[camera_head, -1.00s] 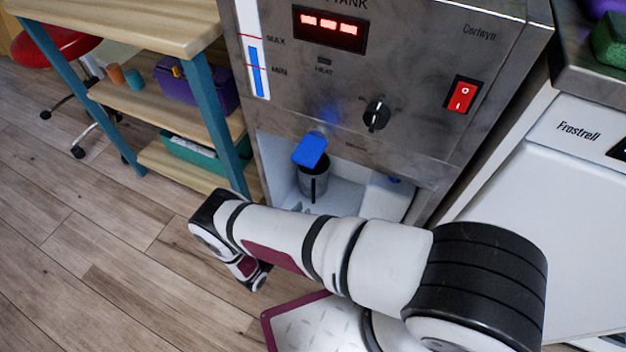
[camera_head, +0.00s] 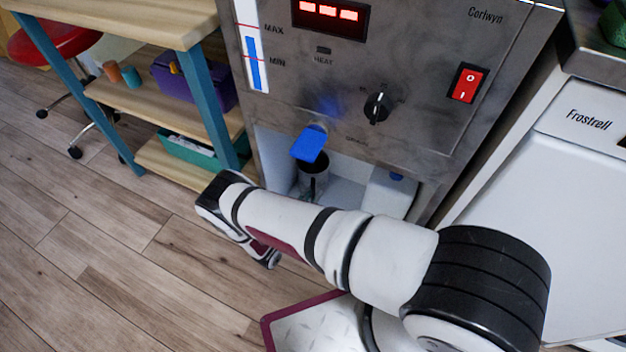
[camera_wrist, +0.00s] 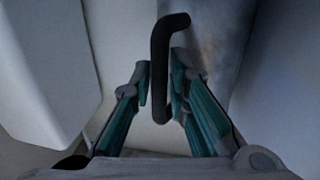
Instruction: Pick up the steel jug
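The steel jug (camera_head: 313,172) stands in the recess of the steel tank machine, under the blue tap lever (camera_head: 309,145). The lever hides part of its top and my arm is in front of its lower part. In the wrist view its dark, bent handle (camera_wrist: 158,62) runs between the fingertips, with the blurred grey steel side (camera_wrist: 207,50) behind it. My gripper (camera_wrist: 161,82) has its teal fingers drawn in close, one on each side of the handle, and looks shut on it. In the head view the gripper is mostly hidden behind my arm.
The tank machine (camera_head: 420,60) has a knob and a red switch above the recess. Pale walls (camera_wrist: 45,70) stand close around the gripper. A wooden shelf unit (camera_head: 180,20) is at left, a white Frostrell appliance (camera_head: 560,200) at right. The wooden floor (camera_head: 90,240) at lower left is clear.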

